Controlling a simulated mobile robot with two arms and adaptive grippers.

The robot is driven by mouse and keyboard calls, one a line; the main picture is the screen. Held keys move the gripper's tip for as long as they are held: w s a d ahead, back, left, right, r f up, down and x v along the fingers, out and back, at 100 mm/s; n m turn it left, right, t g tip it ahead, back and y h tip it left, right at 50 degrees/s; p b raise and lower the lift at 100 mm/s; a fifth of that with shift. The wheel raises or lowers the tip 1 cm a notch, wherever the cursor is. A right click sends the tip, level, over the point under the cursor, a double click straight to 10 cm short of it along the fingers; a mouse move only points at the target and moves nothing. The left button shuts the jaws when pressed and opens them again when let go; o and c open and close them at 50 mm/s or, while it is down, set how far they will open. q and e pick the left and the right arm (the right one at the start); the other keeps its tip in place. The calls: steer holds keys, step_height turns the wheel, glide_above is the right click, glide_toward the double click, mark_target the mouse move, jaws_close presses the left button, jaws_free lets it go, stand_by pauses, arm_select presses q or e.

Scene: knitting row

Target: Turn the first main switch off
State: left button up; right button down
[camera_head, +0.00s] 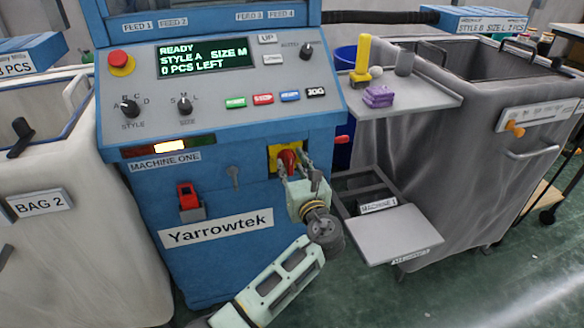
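The first machine's main switch (288,159) is a red rotary knob on a yellow plate, on the lower right of the blue front marked MACHINE ONE. My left gripper (296,168) is right at the knob, its fingers apart with one to each side of it. The fingers partly hide the knob, so its exact angle and any contact are unclear. The display (205,57) is lit and reads READY, STYLE A, SIZE M, 0 PCS LEFT. The middle, amber segment of the lamp bar (169,146) is lit. My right gripper is out of view.
Fabric bins flank the machine.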

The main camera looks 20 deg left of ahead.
arm_select(q)
jaws_close()
